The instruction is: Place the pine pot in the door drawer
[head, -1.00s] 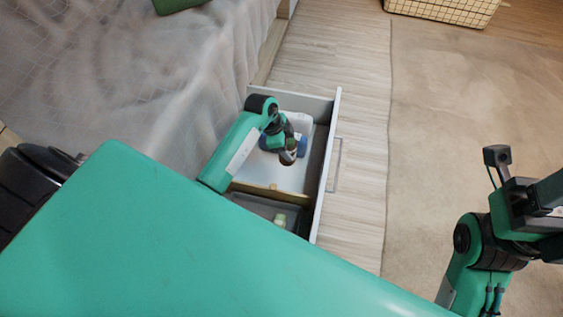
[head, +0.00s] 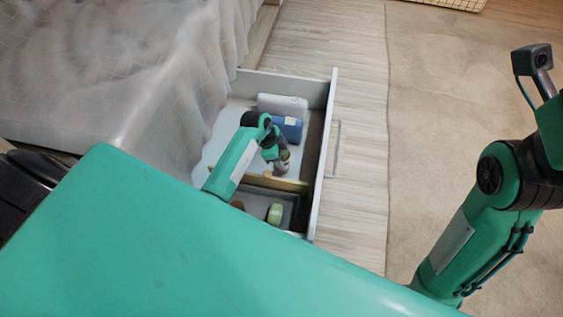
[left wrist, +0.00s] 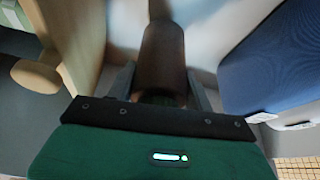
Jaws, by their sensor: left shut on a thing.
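The open drawer (head: 325,165) stands out from the bed in the head view. A wooden divider (head: 262,179) splits it into a large far compartment and a small near one. My left gripper (head: 280,161) is low in the far compartment, close to the divider. In the left wrist view, the gripper (left wrist: 162,88) is shut on a brown round-sided thing, which looks like the pine pot (left wrist: 163,52). I cannot tell whether the pot touches the drawer floor. My right arm is at the right, but its gripper does not show.
A blue rolled item (head: 288,128) and a grey-white one (head: 282,105) lie at the far end. The blue one is close at the right in the left wrist view (left wrist: 270,65). The near compartment holds a pale green item (head: 275,213).

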